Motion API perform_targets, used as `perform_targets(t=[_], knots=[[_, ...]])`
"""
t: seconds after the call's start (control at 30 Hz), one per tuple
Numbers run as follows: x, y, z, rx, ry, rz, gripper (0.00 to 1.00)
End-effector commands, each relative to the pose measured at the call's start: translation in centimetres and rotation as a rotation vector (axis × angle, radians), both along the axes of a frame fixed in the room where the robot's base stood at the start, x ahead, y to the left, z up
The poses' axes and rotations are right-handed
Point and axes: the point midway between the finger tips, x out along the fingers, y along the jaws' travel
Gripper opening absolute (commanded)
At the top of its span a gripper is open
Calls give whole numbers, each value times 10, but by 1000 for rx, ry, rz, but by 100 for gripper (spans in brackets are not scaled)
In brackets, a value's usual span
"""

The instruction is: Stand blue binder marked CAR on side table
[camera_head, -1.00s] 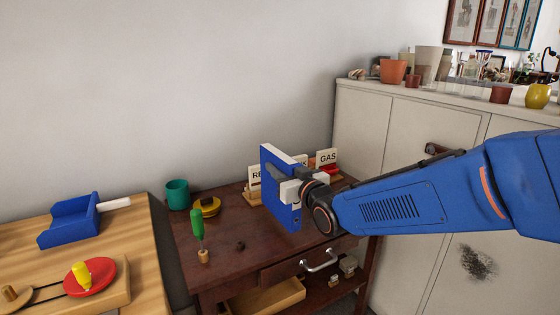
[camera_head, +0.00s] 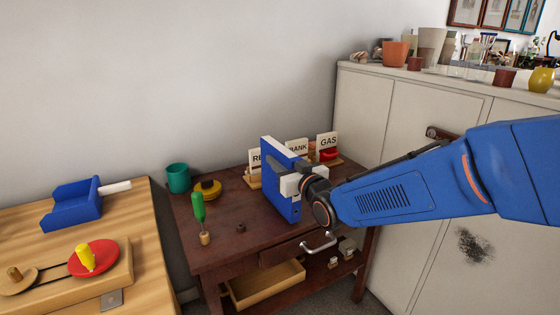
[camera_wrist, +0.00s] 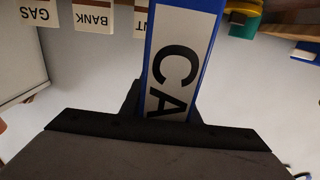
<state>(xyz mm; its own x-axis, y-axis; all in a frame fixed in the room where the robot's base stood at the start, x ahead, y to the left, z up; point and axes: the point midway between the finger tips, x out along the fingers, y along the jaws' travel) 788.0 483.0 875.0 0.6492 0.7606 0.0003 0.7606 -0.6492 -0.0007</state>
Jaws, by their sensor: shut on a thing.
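The blue binder (camera_head: 272,181) is upright in my gripper (camera_head: 297,185), over the right part of the dark wooden side table (camera_head: 237,244). In the wrist view the binder (camera_wrist: 181,60) shows a white spine label reading "CA", with the rest hidden by my gripper (camera_wrist: 165,118). My gripper is shut on the binder. The binder's lower edge is at or just above the tabletop; I cannot tell whether it touches.
Card holders marked RE, BANK and GAS (camera_head: 328,142) stand behind the binder. The front-middle tabletop is mostly clear. A white cabinet (camera_head: 408,125) stands at right.

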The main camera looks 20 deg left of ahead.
Motion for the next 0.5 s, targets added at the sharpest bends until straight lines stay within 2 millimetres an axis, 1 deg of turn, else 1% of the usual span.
perform_targets(t=[0.5], knots=[[0,0,-8,0,0,0,0]])
